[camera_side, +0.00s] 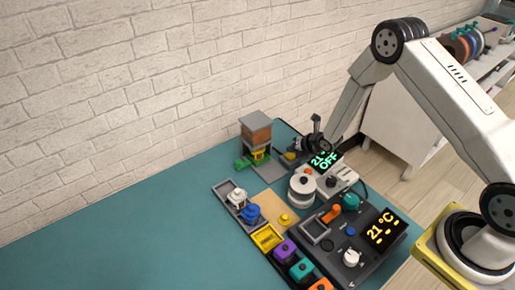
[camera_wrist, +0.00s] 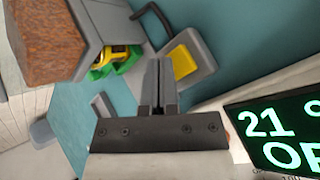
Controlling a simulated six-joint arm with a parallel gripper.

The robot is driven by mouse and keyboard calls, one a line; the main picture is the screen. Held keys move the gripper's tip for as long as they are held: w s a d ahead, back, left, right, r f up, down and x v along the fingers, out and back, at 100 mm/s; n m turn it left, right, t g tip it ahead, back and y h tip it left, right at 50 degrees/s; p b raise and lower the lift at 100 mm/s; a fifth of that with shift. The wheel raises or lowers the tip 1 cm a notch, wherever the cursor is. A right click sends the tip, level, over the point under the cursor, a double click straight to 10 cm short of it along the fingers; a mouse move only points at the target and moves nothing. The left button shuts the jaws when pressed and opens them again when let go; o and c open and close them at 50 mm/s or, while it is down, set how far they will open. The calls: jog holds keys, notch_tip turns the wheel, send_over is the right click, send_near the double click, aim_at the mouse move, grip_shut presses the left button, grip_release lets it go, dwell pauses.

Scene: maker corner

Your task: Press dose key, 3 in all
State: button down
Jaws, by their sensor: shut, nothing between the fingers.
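A dispenser (camera_side: 255,130) with a grey lid and brown body stands near the wall; its brown part (camera_wrist: 45,35) fills the upper left of the wrist view. A yellow square key (camera_wrist: 184,62) on a small grey base, with a dark cable curving beside it, looks like the dose key. In the side view the key (camera_side: 290,155) is small and partly hidden by my gripper (camera_side: 298,147). My gripper (camera_wrist: 158,64) is shut and empty, its tips just left of the key in the wrist view. Whether it touches the key cannot be told.
A hotplate with a green "21 / OFF" display (camera_side: 325,160) and a white round pot (camera_side: 302,190) stands close to my gripper. A dark control box (camera_side: 350,243) reads 21 °C. The teal mat's left is clear.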

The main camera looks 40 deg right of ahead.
aim_at(292, 157)
jog(key=shift+r, duration=0.1)
jog(key=shift+r, duration=2.4)
jog(key=s+a+r+m+g, duration=0.2)
jog(key=s+r+m, duration=0.3)
jog(key=s+m, duration=0.3)
jog(key=s+a+r+m+g, duration=0.1)
jog(key=s+r+m+g, duration=0.1)
jog(key=s+r+m, duration=0.3)
jog(key=s+a+r+m+g+h, duration=0.1)
jog(key=s+r+m, duration=0.4)
jog(key=s+m, duration=0.6)
jog(key=a+m+g, duration=0.1)
jog(key=m, duration=0.3)
jog(key=shift+s+a+g, duration=0.3)
jog(key=shift+s+a, duration=0.05)
jog(key=shift+s, duration=0.05)
